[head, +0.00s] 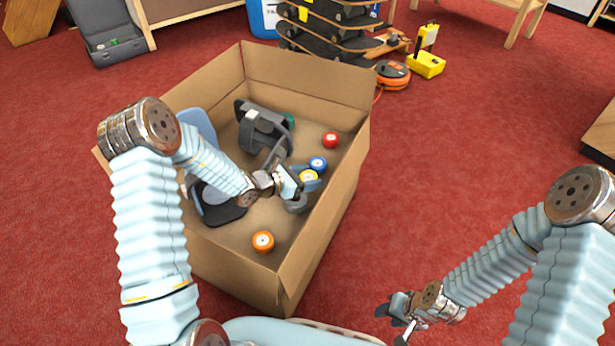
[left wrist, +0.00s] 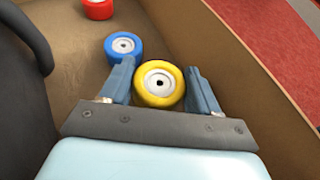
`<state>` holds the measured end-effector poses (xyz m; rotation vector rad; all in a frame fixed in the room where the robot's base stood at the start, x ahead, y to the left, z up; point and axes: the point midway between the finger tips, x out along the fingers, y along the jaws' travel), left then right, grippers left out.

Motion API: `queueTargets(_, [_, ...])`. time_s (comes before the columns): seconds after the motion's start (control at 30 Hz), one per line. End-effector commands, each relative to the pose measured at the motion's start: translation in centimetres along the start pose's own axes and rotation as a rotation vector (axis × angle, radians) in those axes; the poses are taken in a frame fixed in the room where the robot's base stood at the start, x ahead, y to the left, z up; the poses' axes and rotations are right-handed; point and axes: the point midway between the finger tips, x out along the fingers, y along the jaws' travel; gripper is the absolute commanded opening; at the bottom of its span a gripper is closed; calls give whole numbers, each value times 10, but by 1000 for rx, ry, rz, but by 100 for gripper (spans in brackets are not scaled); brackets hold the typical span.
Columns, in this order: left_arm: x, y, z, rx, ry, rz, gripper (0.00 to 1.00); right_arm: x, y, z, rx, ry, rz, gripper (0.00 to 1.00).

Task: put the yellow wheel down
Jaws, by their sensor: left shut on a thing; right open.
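The yellow wheel (left wrist: 158,85) has a white hub and sits between the two fingers of my left gripper (left wrist: 160,88) in the left wrist view. In the head view the yellow wheel (head: 309,176) shows partly behind my left gripper (head: 300,181), inside the large cardboard box (head: 318,250). My left gripper is shut on the yellow wheel. I cannot tell whether the wheel touches the box floor. My right gripper (head: 396,318) is open and empty, outside the box at the lower right.
In the box are a blue wheel (head: 317,163), a red wheel (head: 331,139), an orange wheel (head: 263,241) and a dark grey device (head: 262,130). The box wall stands close to the right of my left gripper. Red carpet (head: 450,180) lies clear to the right.

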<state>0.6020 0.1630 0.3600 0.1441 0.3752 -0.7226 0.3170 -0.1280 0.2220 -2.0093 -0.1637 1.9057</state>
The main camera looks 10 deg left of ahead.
Motion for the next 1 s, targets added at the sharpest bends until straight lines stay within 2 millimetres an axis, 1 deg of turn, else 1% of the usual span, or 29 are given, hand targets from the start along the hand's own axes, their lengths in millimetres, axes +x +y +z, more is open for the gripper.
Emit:
queueTargets(0.03, [1,0,-3,0,0,0,31,4,1,0,0,-1,0,43])
queueTargets(0.27, [4,0,-10,0,0,0,31,10,3,1,-1,-3,-2,43])
queueTargets(0.37, [4,0,-10,-1,2,-1,31,10,2,1,-1,-3,-2,43])
queueTargets(0.4, [4,0,-10,-1,3,-1,63,10,2,1,-1,-3,-2,43])
queueTargets(0.57, [4,-1,-12,-2,5,-1,87,10,2,1,-1,-3,-2,43])
queueTargets(0.83, [4,-1,-13,-4,9,-2,87,9,2,1,-1,-3,-2,43])
queueTargets(0.93, [1,-1,-8,-5,10,-2,87,3,0,0,0,-2,-1,43])
queueTargets(1.0, [-2,-1,1,-5,10,-2,87,-5,-2,0,0,0,0,43])
